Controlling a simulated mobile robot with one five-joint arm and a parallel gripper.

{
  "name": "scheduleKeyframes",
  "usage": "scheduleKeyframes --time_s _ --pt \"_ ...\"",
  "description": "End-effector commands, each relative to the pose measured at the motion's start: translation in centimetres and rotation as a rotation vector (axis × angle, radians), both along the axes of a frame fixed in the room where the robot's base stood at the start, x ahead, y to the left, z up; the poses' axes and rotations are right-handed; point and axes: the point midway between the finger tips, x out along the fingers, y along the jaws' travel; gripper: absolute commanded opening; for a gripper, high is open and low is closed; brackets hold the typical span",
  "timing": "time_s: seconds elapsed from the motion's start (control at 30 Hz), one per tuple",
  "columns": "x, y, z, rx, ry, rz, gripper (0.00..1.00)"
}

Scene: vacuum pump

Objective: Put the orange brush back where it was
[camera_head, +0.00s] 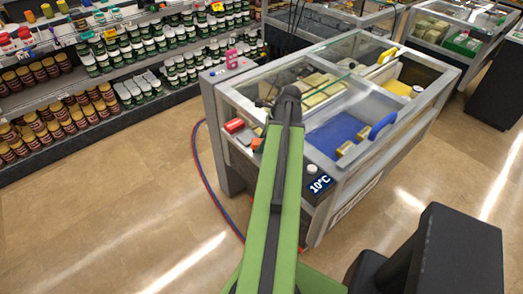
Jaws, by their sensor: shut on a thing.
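My green arm reaches up the middle of the view to a dark joint over the near end of the glass-topped freezer (345,190). My gripper cannot be made out; the arm hides whatever lies behind it. A small orange piece (257,145) shows just left of the arm, at the freezer's near-left corner. It may be part of the orange brush, but its full shape is hidden. I cannot tell whether it is held or resting on the freezer.
A red item (234,125) lies on the freezer's left ledge, with a pink item (232,58) farther back. Red and blue hoses (205,170) run along the floor at left. Shelves of jars (110,65) stand at left.

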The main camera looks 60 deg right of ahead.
Motion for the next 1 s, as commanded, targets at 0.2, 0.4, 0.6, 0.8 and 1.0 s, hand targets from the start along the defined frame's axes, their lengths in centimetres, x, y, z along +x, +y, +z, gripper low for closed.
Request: scheduleKeyframes --time_s 0.2,0.4,0.6,0.8,1.0 --pt "0.03 0.02 -0.79 0.0 0.0 0.001 0.0" --pt "0.05 0.03 -1.31 0.0 0.0 0.001 0.0" --pt "0.11 0.11 -1.12 0.0 0.0 0.002 0.61" --pt "0.11 0.12 -1.13 0.0 0.0 0.002 0.61" --pt "0.08 0.11 -0.38 0.0 0.0 0.002 0.61"
